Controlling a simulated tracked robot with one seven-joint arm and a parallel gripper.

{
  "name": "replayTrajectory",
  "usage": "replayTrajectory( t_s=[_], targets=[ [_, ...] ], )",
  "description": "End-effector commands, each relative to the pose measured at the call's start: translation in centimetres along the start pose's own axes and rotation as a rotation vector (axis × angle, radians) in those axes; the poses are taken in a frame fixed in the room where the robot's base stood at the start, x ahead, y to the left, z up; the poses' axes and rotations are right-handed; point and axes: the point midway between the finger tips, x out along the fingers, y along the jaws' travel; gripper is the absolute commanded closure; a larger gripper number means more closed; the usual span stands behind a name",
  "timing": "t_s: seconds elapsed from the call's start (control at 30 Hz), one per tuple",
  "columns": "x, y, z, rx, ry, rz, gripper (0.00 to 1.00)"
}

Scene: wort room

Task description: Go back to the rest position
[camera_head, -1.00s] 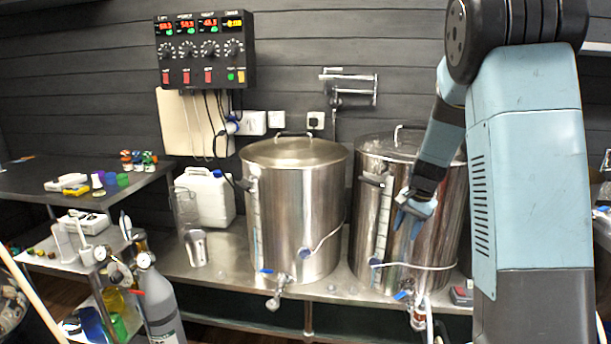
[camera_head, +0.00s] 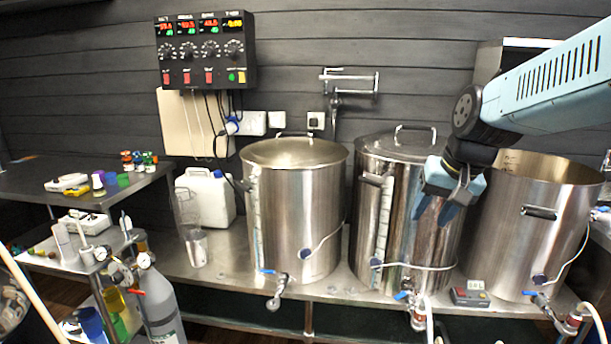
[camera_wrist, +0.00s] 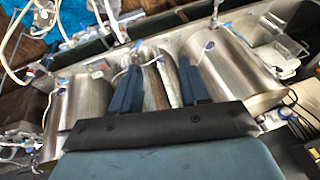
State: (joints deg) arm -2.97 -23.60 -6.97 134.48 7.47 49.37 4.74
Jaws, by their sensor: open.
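My gripper (camera_head: 443,205) is open and empty in the head view. Its two blue fingers point down in front of the middle steel kettle (camera_head: 385,235), which has a lid. In the wrist view my gripper (camera_wrist: 157,88) shows its fingers spread apart, with the middle kettle (camera_wrist: 158,75) seen between them. My arm reaches in from the right edge of the head view.
A lidded kettle (camera_head: 292,215) stands to the left and an open kettle (camera_head: 530,225) to the right, all on a steel bench (camera_head: 222,270). A control box (camera_head: 205,50) hangs on the wall. A gas cylinder (camera_head: 160,305) stands at front left.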

Motion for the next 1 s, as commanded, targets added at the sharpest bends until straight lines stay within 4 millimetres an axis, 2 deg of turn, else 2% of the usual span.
replayTrajectory(
  t_s=[0.03,0.2,0.43,0.63,1.0],
  targets=[
    [-0.9,0.0,1.1,-0.027,0.02,0.005,0.55],
    [-2.9,0.2,4.7,-0.12,0.074,0.037,0.55],
    [-4.4,0.7,8.4,-0.215,0.13,0.085,0.55],
    [-4.8,0.9,9.7,-0.248,0.149,0.107,0.55],
    [-4.8,1.0,9.7,-0.249,0.15,0.107,0.55]
  ],
)
